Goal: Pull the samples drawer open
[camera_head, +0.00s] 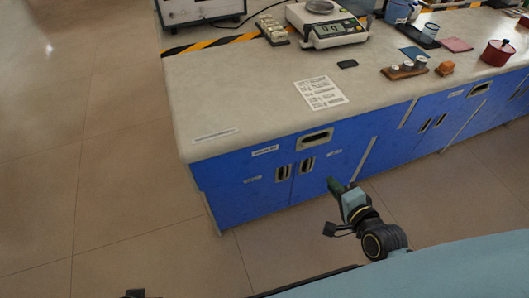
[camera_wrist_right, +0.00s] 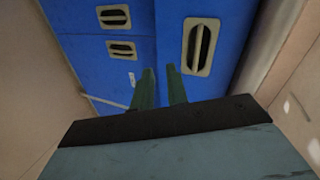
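The samples drawer is taken to be the blue front (camera_head: 345,137) at the top of the bench cabinet, with a recessed handle (camera_head: 316,138) and a white label at its left too small to read surely. It looks closed. My right gripper (camera_head: 332,183) is in front of the cabinet, below and to the right of that handle, apart from it. In the right wrist view its two green fingers (camera_wrist_right: 162,75) stand apart with a narrow empty gap. The large handle (camera_wrist_right: 200,47) lies ahead and to the right of the fingertips. My left gripper is not identifiable.
Two upright door handles (camera_head: 295,169) sit below the drawer. The worktop (camera_head: 240,100) overhangs the front and carries a paper sheet (camera_head: 320,93), a scale (camera_head: 328,27) and a wooden rack (camera_head: 404,69). The floor (camera_head: 120,180) at left is clear.

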